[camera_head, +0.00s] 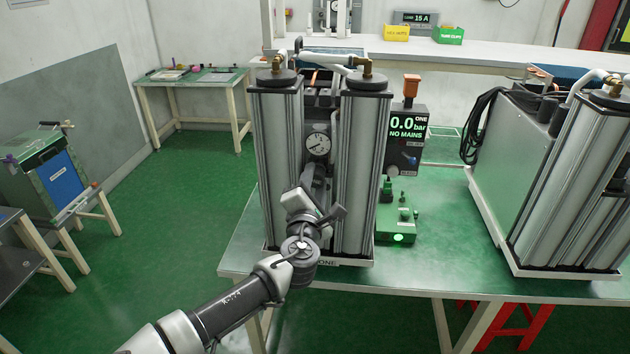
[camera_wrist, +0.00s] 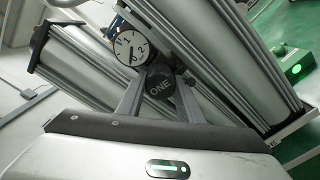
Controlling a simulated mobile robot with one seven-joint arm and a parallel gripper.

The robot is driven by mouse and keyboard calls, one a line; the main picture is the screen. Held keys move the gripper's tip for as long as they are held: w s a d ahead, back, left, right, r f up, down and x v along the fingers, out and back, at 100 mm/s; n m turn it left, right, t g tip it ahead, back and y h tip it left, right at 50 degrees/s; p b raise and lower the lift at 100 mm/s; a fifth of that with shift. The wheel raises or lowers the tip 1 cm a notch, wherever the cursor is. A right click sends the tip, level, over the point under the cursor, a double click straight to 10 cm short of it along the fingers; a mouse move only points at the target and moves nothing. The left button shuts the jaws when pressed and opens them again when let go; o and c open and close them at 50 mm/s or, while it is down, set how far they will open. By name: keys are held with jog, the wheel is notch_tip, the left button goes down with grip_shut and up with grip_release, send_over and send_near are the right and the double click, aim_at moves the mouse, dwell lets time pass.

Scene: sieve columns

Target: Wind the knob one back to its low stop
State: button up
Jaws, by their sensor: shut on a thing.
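Knob one (camera_wrist: 159,84) is a dark round knob marked ONE, just below a white dial gauge (camera_wrist: 131,51) in the wrist view. My gripper (camera_wrist: 160,97) is shut on it, one finger on each side. In the head view my gripper (camera_head: 317,187) reaches between the two silver columns of unit one (camera_head: 363,170), below the gauge (camera_head: 318,144). My wrist hides the knob there. How far the knob is turned cannot be told.
A display (camera_head: 408,135) right of the columns reads ONE, 0.0 bar, NO MAINS. A green box with a lit green button (camera_head: 398,238) stands beside them. A second column unit (camera_head: 570,185) stands at the right. Bench top (camera_head: 450,255) between the units is mostly clear.

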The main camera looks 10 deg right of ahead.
jog(key=shift+r+n, duration=0.1)
jog(key=shift+n, duration=0.8)
jog(key=o, duration=1.1)
jog(key=shift+c, duration=0.2)
